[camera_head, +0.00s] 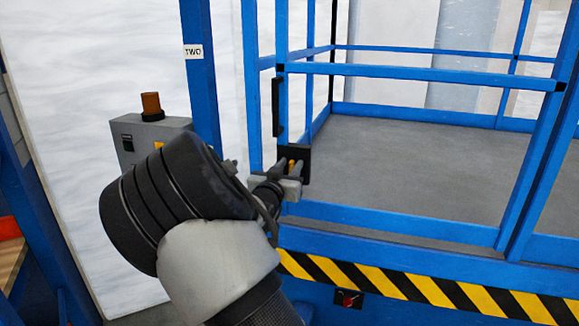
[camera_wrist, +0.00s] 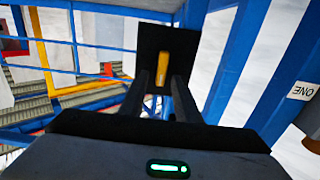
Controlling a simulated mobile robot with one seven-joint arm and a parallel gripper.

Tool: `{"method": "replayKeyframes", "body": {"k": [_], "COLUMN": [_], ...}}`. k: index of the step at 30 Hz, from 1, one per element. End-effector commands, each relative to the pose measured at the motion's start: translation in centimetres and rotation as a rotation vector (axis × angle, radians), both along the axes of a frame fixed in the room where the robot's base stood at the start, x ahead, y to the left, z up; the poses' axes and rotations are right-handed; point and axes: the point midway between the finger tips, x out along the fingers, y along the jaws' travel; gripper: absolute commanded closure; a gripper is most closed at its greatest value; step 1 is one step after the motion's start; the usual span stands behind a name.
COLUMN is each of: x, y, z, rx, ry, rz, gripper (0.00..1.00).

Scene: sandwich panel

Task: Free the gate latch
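The gate latch is a black plate (camera_head: 303,151) with a small yellow-orange lever (camera_head: 291,164), on the blue gate frame. In the wrist view the plate (camera_wrist: 178,40) is straight ahead, with the yellow lever (camera_wrist: 163,68) upright on it. My gripper (camera_head: 288,171) is right at the latch in the head view. In the wrist view my gripper (camera_wrist: 161,84) is open, one dark finger on each side of the lever, with a gap showing on both sides. Whether the fingertips touch the plate cannot be told. My wrist hides part of the latch's surroundings in the head view.
Blue rails (camera_head: 420,73) enclose a grey platform floor (camera_head: 420,165) behind the gate. A black vertical handle (camera_head: 276,106) is above the latch. A grey control box (camera_head: 130,143) with an orange-brown knob stands left of my wrist. A striped edge (camera_head: 410,288) runs below.

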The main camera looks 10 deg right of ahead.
Motion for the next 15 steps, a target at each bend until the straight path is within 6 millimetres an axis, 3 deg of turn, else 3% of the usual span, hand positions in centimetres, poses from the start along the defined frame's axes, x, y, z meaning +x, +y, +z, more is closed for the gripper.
{"method": "replayKeyframes", "body": {"k": [8,14,15], "x": [0.17,0.16,0.16], "y": [-0.08,-0.07,-0.07], "z": [-0.01,-0.02,-0.04], "rx": [0.000,0.000,0.000], "ry": [0.000,0.001,0.001], "rz": [0.000,0.000,0.000], "gripper": [0.70,1.00,1.00]}}
